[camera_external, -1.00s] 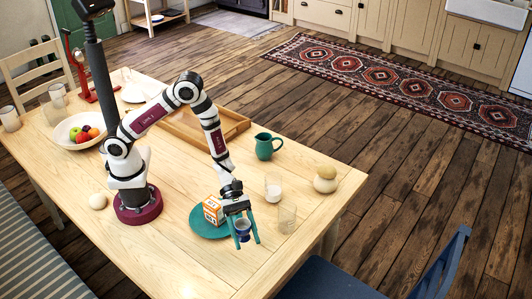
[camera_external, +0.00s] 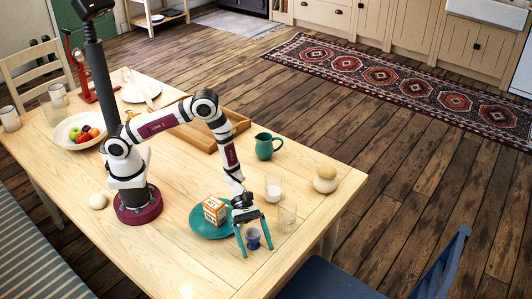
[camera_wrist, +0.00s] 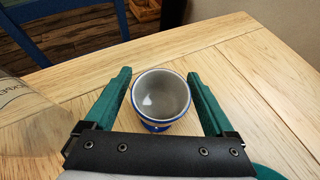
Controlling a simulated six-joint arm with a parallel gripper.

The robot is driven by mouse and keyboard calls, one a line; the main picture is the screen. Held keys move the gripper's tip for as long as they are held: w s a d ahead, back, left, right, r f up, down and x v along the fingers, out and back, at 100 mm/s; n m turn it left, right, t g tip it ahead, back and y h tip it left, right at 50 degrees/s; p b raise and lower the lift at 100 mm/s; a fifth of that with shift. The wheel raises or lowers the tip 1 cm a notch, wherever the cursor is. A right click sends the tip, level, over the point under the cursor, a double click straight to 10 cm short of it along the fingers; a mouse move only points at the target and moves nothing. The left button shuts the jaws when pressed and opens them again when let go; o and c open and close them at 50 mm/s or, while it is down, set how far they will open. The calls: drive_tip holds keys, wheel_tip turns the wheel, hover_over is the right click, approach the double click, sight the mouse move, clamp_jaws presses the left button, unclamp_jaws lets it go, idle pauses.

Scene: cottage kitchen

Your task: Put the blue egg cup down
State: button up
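The blue egg cup (camera_external: 253,239) stands upright on the table (camera_external: 190,262) near its front right edge. In the wrist view the egg cup (camera_wrist: 161,97) shows a pale, empty inside and a blue rim. My gripper (camera_external: 255,246) has its green fingers down on either side of the cup. In the wrist view there is a gap between each finger and the cup, so my gripper (camera_wrist: 162,88) is open around it and not touching it.
A teal plate (camera_external: 198,226) with an orange and white box (camera_external: 214,210) lies left of my gripper. A clear glass (camera_external: 287,218) stands close at the right. A glass with white contents (camera_external: 273,190) and a green jug (camera_external: 267,147) are farther back. A blue chair (camera_external: 330,283) stands at the front edge.

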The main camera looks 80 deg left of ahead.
drive_tip(key=shift+r, duration=0.15)
drive_tip(key=v, duration=1.1)
drive_tip(key=shift+a+r, duration=0.2)
drive_tip(key=shift+a, duration=0.15)
drive_tip(key=s+a+r+m+g+y, duration=0.1)
drive_tip(key=s+r+m+g+y, duration=0.4)
drive_tip(key=s+r+m, duration=0.8)
drive_tip(key=s+a+r+m+t+y, duration=0.1)
drive_tip(key=s+a+r+m+y, duration=0.1)
drive_tip(key=s+a+m+y, duration=0.6)
drive_tip(key=s+a+m, duration=0.2)
drive_tip(key=a+m, duration=0.3)
drive_tip(key=a, duration=0.1)
drive_tip(key=shift+s+a+r+t+y, duration=0.3)
drive_tip(key=shift+a+t, duration=0.1)
